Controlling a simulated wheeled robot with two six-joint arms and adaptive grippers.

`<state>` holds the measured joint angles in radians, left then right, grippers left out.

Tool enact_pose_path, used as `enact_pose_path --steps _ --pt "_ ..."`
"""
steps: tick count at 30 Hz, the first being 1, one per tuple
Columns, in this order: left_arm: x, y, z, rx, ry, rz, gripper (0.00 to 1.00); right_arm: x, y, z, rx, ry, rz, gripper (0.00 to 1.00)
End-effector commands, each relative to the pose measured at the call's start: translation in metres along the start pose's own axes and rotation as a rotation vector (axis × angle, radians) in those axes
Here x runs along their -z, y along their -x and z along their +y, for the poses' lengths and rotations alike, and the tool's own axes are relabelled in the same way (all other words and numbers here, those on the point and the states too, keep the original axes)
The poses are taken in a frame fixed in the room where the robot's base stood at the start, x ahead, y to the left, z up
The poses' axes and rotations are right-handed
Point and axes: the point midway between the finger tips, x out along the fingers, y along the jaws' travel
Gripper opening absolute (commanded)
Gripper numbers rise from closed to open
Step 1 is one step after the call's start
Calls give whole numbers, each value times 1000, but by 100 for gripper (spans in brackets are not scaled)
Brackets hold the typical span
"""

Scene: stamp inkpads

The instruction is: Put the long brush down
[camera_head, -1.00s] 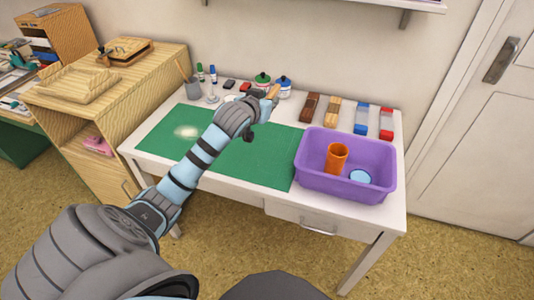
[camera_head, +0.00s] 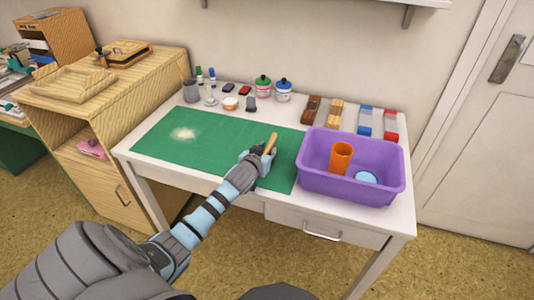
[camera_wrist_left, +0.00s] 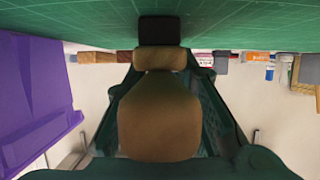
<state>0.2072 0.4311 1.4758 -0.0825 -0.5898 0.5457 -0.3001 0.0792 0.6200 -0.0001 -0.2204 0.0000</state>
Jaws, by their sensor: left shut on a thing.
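The long brush (camera_head: 270,144) has a light wooden handle and is held in my left gripper (camera_head: 263,160). It points up and away from the gripper, over the right part of the green mat (camera_head: 220,150), close to the purple bin. In the left wrist view the brush (camera_wrist_left: 160,115) fills the middle, with a broad wooden body, a narrower collar and a dark end (camera_wrist_left: 159,31) seen against the mat. I cannot tell whether that dark end touches the mat. My left gripper is shut on the brush. My right gripper is not in view.
A purple bin (camera_head: 317,182) holds an orange cup (camera_head: 341,157) and a light blue round piece (camera_head: 366,178). Bottles, a grey cup (camera_head: 191,91) and small items line the table's back. Brown blocks (camera_head: 311,109) stand behind the bin. The mat's left and middle are clear except a pale smudge.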

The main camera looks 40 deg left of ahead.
Motion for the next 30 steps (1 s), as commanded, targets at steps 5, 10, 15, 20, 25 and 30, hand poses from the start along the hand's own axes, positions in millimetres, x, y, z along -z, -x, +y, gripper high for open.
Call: enact_pose_path --steps 5,10,15,20,25,30 --pt "-2 -1 0 0 0 0 27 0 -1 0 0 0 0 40" --pt "-1 0 0 0 0 0 44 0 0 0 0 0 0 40" --pt "-1 0 0 0 -1 0 44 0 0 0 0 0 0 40" --pt "2 4 0 0 -2 -1 44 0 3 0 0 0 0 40" --pt "4 36 0 -1 -4 -1 44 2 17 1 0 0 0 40" --pt "4 82 0 -1 -4 -1 44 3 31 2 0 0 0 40"
